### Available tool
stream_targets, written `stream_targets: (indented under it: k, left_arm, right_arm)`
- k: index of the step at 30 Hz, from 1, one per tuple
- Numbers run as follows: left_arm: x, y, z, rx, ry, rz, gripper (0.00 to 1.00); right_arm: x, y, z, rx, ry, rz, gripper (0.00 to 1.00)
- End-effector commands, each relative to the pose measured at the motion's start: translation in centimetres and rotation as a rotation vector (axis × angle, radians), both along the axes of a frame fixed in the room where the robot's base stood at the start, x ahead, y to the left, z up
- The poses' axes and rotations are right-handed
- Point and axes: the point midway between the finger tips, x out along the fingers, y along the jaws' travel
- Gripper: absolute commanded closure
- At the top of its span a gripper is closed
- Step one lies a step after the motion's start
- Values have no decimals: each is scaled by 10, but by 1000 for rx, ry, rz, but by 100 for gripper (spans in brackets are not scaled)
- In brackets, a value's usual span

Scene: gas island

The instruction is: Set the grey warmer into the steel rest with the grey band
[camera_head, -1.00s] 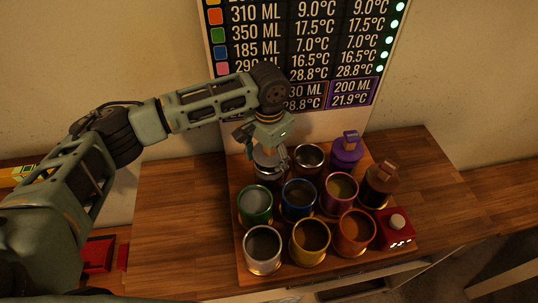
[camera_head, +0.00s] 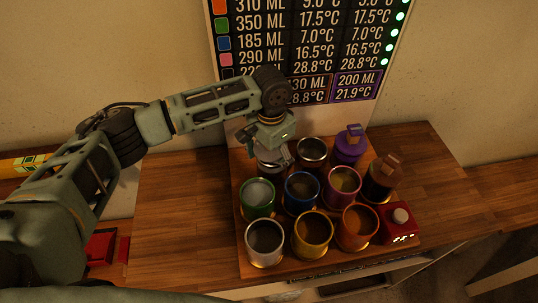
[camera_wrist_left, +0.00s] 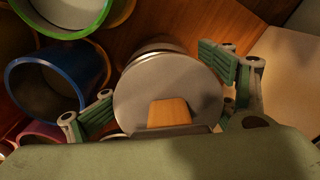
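The grey warmer (camera_wrist_left: 150,90) shows in the left wrist view as a round grey lid with a wooden handle block. My left gripper (camera_head: 273,150) is above it at the back left of the wooden tray, hiding much of it in the head view. In the wrist view, the green-padded fingers (camera_wrist_left: 163,88) stand on both sides of the lid, close to its edge. I cannot tell whether they press on it. A steel cup-like rest with a pale grey rim (camera_head: 265,243) stands open at the tray's front left. My right gripper is out of view.
Rests with green (camera_head: 257,197), blue (camera_head: 301,192), pink (camera_head: 342,186), yellow (camera_head: 312,233) and orange (camera_head: 357,228) rims crowd the tray. A purple warmer (camera_head: 350,146), a brown-topped one (camera_head: 381,180) and a red box (camera_head: 399,225) stand right. Bare counter lies left.

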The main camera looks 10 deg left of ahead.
Motion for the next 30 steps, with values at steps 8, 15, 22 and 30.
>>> stream_targets:
  k: [8, 15, 22, 30]
  left_arm:
    - [-7, -4, -10, -3, 15, -4, 8]
    - [-7, -4, 2, -6, 15, -6, 8]
    - [-5, 0, 52, -6, 4, -3, 8]
    - [-4, 4, 104, -6, -2, 3, 8]
  right_arm:
    - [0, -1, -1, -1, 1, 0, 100]
    - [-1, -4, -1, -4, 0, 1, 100]
    - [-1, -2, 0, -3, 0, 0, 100]
    - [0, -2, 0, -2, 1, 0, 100]
